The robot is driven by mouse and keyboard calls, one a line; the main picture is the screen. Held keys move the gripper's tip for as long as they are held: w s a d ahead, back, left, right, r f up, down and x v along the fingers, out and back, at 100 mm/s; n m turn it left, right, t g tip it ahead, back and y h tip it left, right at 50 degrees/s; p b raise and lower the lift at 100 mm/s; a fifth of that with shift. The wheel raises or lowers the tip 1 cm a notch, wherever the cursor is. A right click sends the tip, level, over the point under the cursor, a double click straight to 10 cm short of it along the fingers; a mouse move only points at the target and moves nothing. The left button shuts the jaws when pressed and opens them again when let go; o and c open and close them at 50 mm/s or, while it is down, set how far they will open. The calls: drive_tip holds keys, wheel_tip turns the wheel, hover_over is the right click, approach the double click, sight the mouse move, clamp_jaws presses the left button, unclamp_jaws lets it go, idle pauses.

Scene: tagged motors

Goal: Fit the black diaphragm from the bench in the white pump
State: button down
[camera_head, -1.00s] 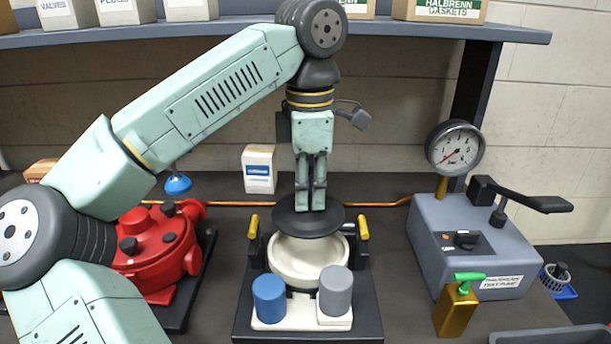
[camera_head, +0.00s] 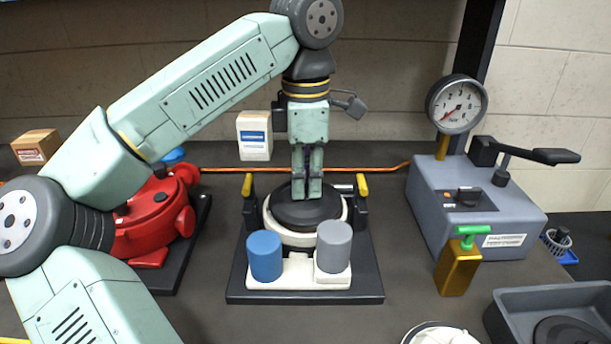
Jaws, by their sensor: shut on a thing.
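The black diaphragm (camera_head: 306,215) is a dark disc at the middle of the picture. It lies within the ring-shaped rim of the white pump (camera_head: 290,240), and the white rim shows around its front and sides. I cannot tell whether it is fully seated. My gripper (camera_head: 307,195) points down, shut on the middle of the diaphragm. The pump stands on a black base between two yellow-topped clamps (camera_head: 247,185) (camera_head: 362,186). A blue cylinder (camera_head: 265,256) and a grey cylinder (camera_head: 333,246) stand on its front.
A red pump (camera_head: 150,222) stands at left behind my arm. At right are a grey test pump (camera_head: 475,210) with a gauge (camera_head: 457,104), a brass block with green handle (camera_head: 459,268), and a grey tray (camera_head: 550,290) holding a dark disc. A white round part (camera_head: 440,335) shows at the bottom edge.

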drive_tip(key=shift+f+b, duration=0.7)
drive_tip(key=shift+f, duration=0.35)
drive_tip(key=c, duration=1.5)
unclamp_jaws()
drive_tip(key=shift+c, duration=0.2)
drive_tip(key=shift+r, duration=0.1)
wheel_tip(320, 180, up, 6)
drive_tip(key=p, duration=0.5)
wheel_tip(320, 180, up, 7)
drive_tip(key=shift+r, duration=0.2)
